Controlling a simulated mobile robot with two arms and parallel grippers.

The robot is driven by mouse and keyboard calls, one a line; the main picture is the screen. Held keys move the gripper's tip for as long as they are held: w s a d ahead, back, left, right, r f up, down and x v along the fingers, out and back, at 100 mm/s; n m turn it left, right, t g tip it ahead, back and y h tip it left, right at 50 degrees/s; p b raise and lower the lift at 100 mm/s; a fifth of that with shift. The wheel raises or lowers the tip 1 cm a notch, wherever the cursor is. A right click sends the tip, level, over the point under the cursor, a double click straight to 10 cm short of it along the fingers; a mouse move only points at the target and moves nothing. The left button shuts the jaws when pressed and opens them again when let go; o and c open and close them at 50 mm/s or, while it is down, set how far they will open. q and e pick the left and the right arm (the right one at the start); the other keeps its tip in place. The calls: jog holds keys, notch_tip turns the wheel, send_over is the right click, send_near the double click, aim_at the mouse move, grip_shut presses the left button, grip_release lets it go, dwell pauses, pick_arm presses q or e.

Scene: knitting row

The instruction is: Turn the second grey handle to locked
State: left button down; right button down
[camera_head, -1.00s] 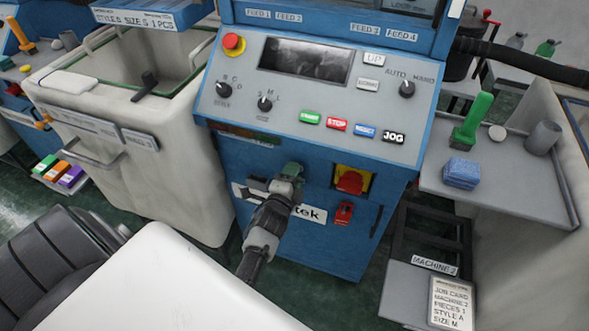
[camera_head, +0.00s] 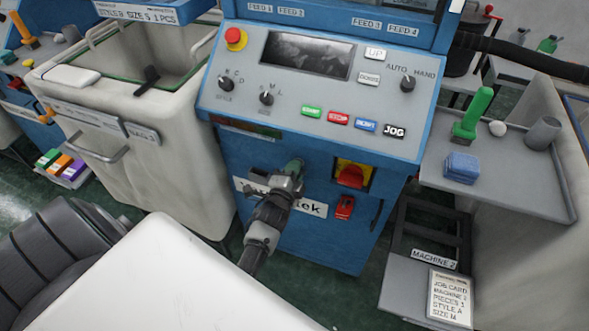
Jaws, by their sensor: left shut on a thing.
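My left gripper (camera_head: 291,174) is at the front of the blue machine (camera_head: 250,165), below its control panel. It is shut on a small grey-green handle (camera_head: 294,165), only partly visible past the fingers. The fingers hide most of the handle, so I cannot tell which way it points or read any locked mark. The gripper also covers part of the white sign ending in "tek" (camera_head: 313,208). My right gripper is not in view.
Right of the gripper are a red-and-yellow switch (camera_head: 351,174) and a small red lock-like part (camera_head: 345,207). Above is the control panel (camera_head: 225,100) with knobs and buttons. A pale bin (camera_head: 185,180) stands left; a grey shelf (camera_head: 500,190) with a green-handled tool (camera_head: 472,115) is right.

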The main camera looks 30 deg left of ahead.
pick_arm(q)
jog(key=n+p, duration=0.1)
jog(key=n, duration=0.3)
jog(key=shift+n, duration=0.3)
jog(key=n+p, duration=0.1)
jog(key=n, duration=0.3)
jog(key=shift+n, duration=0.3)
jog(key=n+p, duration=0.1)
jog(key=n, duration=0.4)
jog(key=shift+n, duration=1.1)
jog(key=c, duration=1.1)
grip_release()
jog(key=shift+o, duration=0.2)
